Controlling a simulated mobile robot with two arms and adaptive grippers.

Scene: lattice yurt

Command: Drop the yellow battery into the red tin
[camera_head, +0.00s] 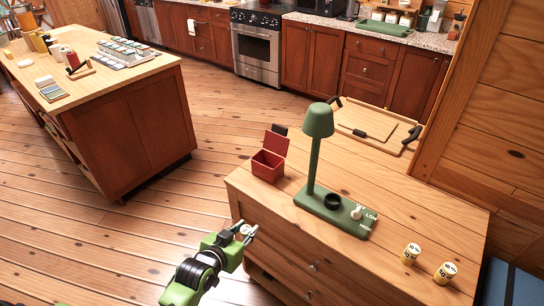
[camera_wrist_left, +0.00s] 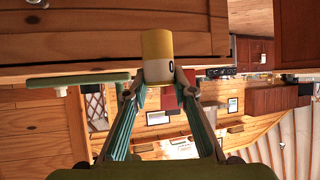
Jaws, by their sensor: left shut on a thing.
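The yellow battery (camera_wrist_left: 157,47), yellow with a white band, is held between the fingertips of my left gripper (camera_wrist_left: 160,82) in the left wrist view. In the head view my left gripper (camera_head: 245,230) is in front of the wooden dresser's left edge, short of the red tin. The red tin (camera_head: 267,166) stands on the dresser's left back part with its lid raised. A red patch behind the fingers in the wrist view may be the tin. My right gripper is out of view.
A green lamp (camera_head: 318,125) stands on a base with a dial, right of the tin. Two yellow-and-white batteries (camera_head: 410,253) (camera_head: 445,272) stand at the dresser's right front. A wooden tray (camera_head: 370,125) lies behind the lamp. The dresser top before the tin is clear.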

